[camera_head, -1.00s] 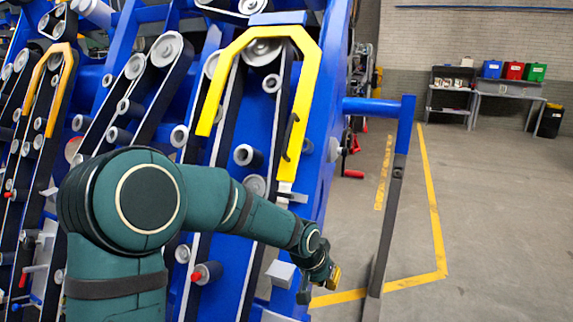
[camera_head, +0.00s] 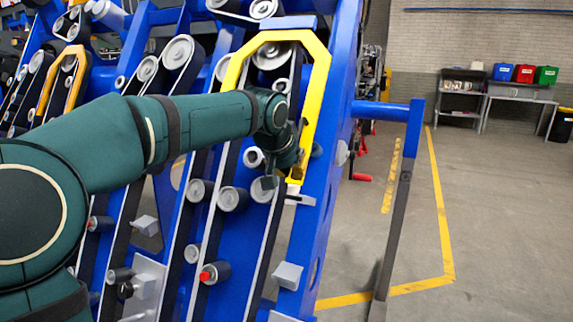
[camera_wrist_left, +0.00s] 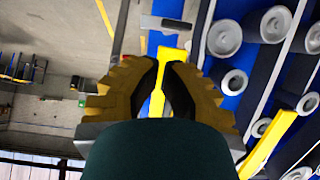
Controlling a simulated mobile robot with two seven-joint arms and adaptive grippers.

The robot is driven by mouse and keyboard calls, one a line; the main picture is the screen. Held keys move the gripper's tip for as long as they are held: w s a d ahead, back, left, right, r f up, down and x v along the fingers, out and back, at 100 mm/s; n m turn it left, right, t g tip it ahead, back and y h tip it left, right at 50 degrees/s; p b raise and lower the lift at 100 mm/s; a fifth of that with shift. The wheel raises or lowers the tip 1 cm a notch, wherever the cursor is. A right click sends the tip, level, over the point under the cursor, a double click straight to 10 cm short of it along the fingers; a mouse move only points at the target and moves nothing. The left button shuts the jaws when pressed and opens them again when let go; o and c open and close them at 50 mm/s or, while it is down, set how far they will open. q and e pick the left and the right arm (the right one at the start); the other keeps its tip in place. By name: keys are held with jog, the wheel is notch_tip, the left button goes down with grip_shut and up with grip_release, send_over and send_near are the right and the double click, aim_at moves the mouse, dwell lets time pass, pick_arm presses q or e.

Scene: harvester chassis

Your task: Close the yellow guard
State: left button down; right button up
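The yellow guard (camera_head: 318,90) is an arch over the upper belt rollers at the front right of the blue chassis in the head view. My left gripper (camera_head: 285,181) is at the lower end of its right leg, partly hidden by my wrist. In the left wrist view, a yellow strip of the guard (camera_wrist_left: 173,54) shows between and beyond the fingers of my left gripper (camera_wrist_left: 165,66). The fingers are close together with a narrow gap; whether they press on the guard cannot be told. My right gripper is not in view.
The blue chassis (camera_head: 345,75) carries several belts and rollers close to my left arm. An orange guard (camera_head: 62,75) is at the far left. A grey-and-blue post (camera_head: 397,215) stands to the right. Open floor (camera_head: 490,220) lies beyond it.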

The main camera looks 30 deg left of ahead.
aim_at(301, 185)
pick_arm(q)
jog(key=x, duration=0.5)
jog(key=w+b+x, duration=0.1)
jog(key=x, duration=0.1)
jog(key=shift+w+a+r, duration=0.1)
jog(key=shift+r, duration=0.05)
jog(key=w+f, duration=0.1)
jog(key=w, duration=0.1)
jog(key=w+f+p, duration=0.1)
jog(key=w+f, duration=0.1)
jog(key=shift+w+a+f, duration=0.1)
jog(key=shift+w+f, duration=0.05)
jog(key=shift+w, duration=0.1)
jog(key=shift+s+p, duration=0.1)
jog(key=shift+p, duration=0.25)
